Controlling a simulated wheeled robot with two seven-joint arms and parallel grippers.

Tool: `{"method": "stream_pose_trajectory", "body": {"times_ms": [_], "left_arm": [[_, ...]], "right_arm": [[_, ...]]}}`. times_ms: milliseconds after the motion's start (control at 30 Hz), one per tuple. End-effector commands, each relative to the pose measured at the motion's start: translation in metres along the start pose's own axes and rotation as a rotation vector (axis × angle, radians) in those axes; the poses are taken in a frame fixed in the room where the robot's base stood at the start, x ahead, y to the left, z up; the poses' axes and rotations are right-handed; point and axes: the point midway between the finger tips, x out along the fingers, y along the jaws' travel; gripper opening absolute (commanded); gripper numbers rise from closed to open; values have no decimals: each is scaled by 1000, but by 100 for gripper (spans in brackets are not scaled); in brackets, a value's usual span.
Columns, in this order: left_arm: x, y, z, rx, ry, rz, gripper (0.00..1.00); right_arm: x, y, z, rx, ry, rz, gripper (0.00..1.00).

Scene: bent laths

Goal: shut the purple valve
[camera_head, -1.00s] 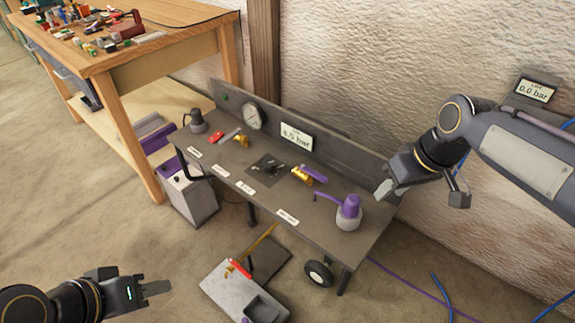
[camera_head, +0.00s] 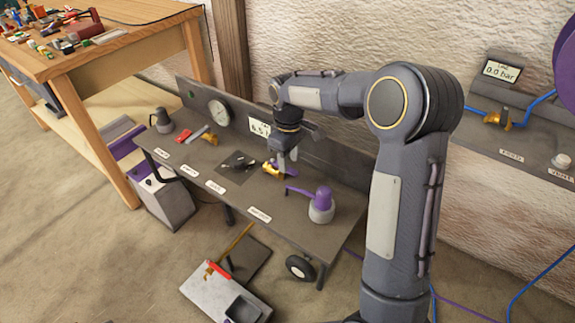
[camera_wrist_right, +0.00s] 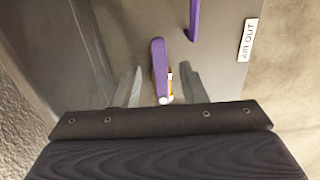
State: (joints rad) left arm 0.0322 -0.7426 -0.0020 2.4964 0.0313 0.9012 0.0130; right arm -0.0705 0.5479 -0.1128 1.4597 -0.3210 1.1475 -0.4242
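The purple valve has a brass body (camera_head: 274,170) and sits on the grey bench; in the head view my right gripper hides much of its purple handle. In the right wrist view the purple handle (camera_wrist_right: 158,66) lies between the two fingers, with a gap on each side. My right gripper (camera_head: 286,158) points down over the valve; its fingers (camera_wrist_right: 158,88) are open, and I cannot tell exactly how far down they reach around the handle. My left gripper is out of view.
A purple-topped fitting (camera_head: 321,204) with a purple arm stands near the bench's right end, close to the valve. A gauge (camera_head: 219,112) and display (camera_head: 260,126) stand behind on the back panel. A wall panel (camera_head: 540,140) with a brass valve (camera_head: 497,118) is at right.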

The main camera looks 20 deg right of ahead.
Motion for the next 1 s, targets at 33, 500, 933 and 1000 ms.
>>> {"method": "stream_pose_trajectory", "body": {"times_ms": [33,500,933,1000], "left_arm": [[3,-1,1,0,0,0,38],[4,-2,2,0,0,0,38],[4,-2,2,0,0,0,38],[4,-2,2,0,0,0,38]], "right_arm": [[9,0,1,1,-3,-1,38],[20,0,0,1,0,0,34],[20,0,0,1,0,0,0],[20,0,0,1,0,0,0]]}}
